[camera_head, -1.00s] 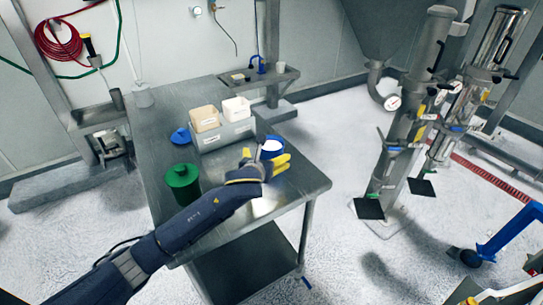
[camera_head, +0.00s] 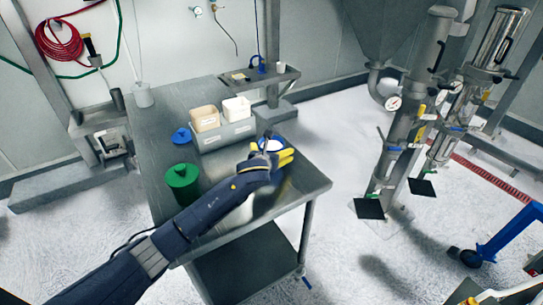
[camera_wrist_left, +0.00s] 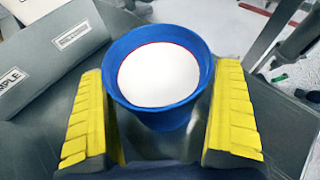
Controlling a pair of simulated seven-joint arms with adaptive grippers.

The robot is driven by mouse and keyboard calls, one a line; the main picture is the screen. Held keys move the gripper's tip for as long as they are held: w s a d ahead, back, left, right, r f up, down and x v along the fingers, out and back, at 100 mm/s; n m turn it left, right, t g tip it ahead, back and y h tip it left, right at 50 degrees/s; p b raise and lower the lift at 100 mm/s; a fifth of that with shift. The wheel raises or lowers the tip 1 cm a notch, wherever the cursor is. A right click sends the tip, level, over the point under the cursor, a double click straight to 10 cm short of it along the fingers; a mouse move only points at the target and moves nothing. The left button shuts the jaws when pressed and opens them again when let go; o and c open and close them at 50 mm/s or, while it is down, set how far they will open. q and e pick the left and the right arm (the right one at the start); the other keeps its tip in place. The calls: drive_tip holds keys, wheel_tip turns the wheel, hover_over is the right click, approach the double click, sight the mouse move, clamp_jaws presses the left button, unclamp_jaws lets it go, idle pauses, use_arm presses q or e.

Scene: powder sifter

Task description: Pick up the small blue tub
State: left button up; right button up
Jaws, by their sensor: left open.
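The small blue tub (camera_head: 272,144) stands upright near the right edge of the steel table, with white powder inside. In the left wrist view the blue tub (camera_wrist_left: 160,112) sits between the two yellow fingers. My left gripper (camera_head: 279,159) is open around it; in the left wrist view its fingers (camera_wrist_left: 162,125) stand on either side, with narrow gaps near the rim. The tub's lower part is hidden behind the gripper in the head view. My right gripper does not show.
A grey holder (camera_head: 225,133) with a tan bin (camera_head: 205,118) and a white bin (camera_head: 237,107) stands just left of the tub. A green lidded container (camera_head: 182,184) and a blue lid (camera_head: 181,135) are further left on the table (camera_head: 165,105). Floor lies beyond the right edge.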

use_arm(q)
drive_tip(key=shift+w+f, duration=0.1)
drive_tip(key=shift+w, duration=0.1)
drive_tip(key=c, duration=1.4)
